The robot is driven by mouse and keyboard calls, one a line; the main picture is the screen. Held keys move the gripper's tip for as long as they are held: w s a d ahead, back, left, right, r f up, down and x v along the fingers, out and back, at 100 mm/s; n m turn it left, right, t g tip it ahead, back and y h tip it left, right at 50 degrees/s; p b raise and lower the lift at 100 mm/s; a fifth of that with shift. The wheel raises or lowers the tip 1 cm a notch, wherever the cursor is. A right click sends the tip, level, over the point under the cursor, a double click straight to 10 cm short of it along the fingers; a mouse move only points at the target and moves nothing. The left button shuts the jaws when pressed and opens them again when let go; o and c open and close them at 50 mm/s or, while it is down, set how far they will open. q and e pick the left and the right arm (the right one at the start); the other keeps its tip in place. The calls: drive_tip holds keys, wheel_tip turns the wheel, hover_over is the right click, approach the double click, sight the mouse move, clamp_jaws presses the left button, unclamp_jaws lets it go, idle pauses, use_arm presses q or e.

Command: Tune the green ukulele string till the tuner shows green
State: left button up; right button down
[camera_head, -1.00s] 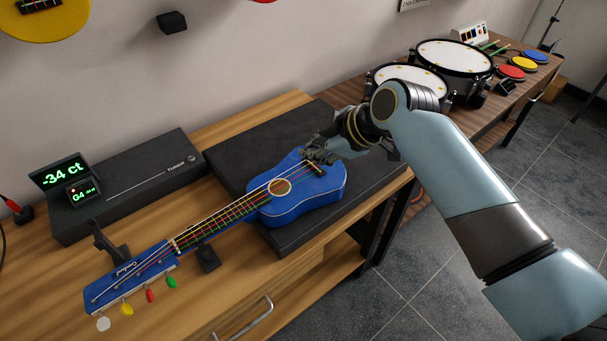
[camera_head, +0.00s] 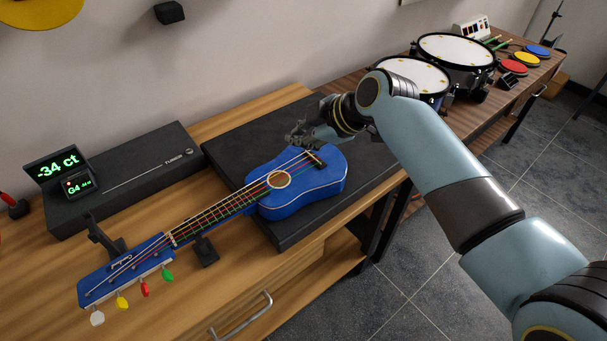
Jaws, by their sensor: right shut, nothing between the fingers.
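A blue ukulele (camera_head: 310,188) lies with its body on a black pad and its neck pointing to the lower left. Its coloured strings (camera_head: 225,208) run to the headstock (camera_head: 125,272). White, yellow, red and green pegs line the headstock's near edge; the green peg (camera_head: 167,275) is nearest the body. The tuner display (camera_head: 58,166) reads "-34 ct" and the small screen (camera_head: 77,185) reads "G4", in green digits. My right gripper (camera_head: 294,139) is shut and empty, above the far edge of the ukulele body near the bridge. My left gripper is out of view.
The black pad (camera_head: 228,158) and a long black tuner box (camera_head: 140,175) sit on the wooden bench. Black neck supports (camera_head: 206,252) stand near the neck. Drums (camera_head: 455,50) and coloured pads stand on a farther table. A drawer handle (camera_head: 245,315) is at the front.

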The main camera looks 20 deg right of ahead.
drive_tip(key=b, duration=0.4)
hover_over(304, 171)
drive_tip(key=f, duration=0.5)
drive_tip(key=shift+s+a+f, duration=0.2)
drive_tip(key=shift+a, duration=0.15)
drive_tip(key=shift+f+b, duration=0.45)
drive_tip(key=shift+f, duration=0.1)
drive_tip(key=shift+f, duration=0.4)
drive_tip(key=shift+f+b, duration=0.3)
drive_tip(key=shift+b, duration=0.2)
idle(0.3)
drive_tip(key=shift+r, duration=0.1)
drive_tip(key=shift+r+p, duration=0.65)
drive_tip(key=shift+p, duration=0.1)
drive_tip(key=shift+r, duration=0.1)
